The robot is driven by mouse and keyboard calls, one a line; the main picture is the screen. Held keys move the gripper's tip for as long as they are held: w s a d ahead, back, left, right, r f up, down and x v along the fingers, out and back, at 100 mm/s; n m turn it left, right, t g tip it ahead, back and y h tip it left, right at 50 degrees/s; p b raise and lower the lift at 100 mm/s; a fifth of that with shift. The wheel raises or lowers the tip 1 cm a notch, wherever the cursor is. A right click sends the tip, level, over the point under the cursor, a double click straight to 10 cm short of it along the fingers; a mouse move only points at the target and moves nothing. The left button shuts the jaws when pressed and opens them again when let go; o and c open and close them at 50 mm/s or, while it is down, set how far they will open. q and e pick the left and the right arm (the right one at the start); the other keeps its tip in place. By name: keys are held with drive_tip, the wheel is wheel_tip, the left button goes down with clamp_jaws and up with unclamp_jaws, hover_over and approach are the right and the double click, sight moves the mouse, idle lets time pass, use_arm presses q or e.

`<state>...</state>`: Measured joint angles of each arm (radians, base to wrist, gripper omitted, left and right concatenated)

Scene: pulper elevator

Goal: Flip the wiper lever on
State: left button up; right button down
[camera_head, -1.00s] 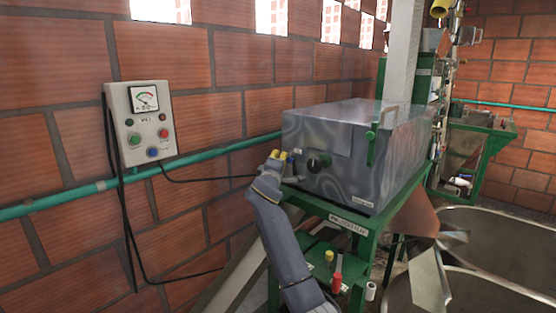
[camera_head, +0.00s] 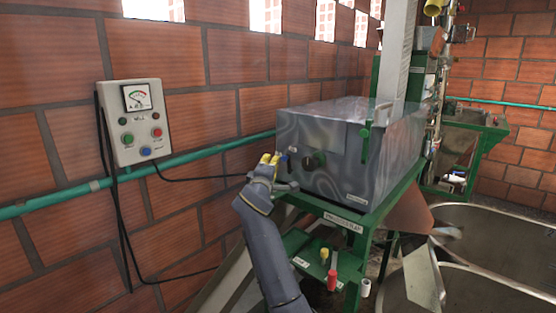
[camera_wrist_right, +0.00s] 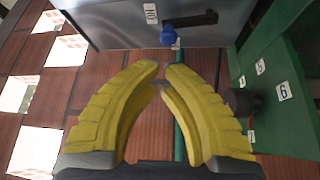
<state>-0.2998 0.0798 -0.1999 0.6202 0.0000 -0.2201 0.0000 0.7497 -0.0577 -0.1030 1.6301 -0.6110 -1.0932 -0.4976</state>
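The lever is a black bar with a blue knob (camera_wrist_right: 169,37), on the grey metal box (camera_wrist_right: 125,20) in the right wrist view. It lies roughly sideways, beside a small white label (camera_wrist_right: 151,13). My right gripper (camera_wrist_right: 161,72) has yellow fingers with their tips almost together and nothing seen between them. The knob appears just beyond the fingertips, with a visible gap. In the head view my right gripper (camera_head: 270,159) is at the left front corner of the grey box (camera_head: 335,185); the lever is hard to make out there. My left gripper is out of view.
A green frame (camera_head: 345,215) carries the box. A dark knob (camera_head: 315,160) is on its front. A control panel (camera_head: 140,120) and a green pipe (camera_head: 200,153) run along the brick wall. Red (camera_head: 331,280) and yellow (camera_head: 324,255) knobs are below. Metal basins stand at right.

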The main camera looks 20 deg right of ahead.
drive_tip(key=shift+r+v, duration=0.1)
drive_tip(key=shift+v, duration=1)
drive_tip(key=shift+r+v, duration=0.15)
drive_tip(key=shift+v, duration=0.9)
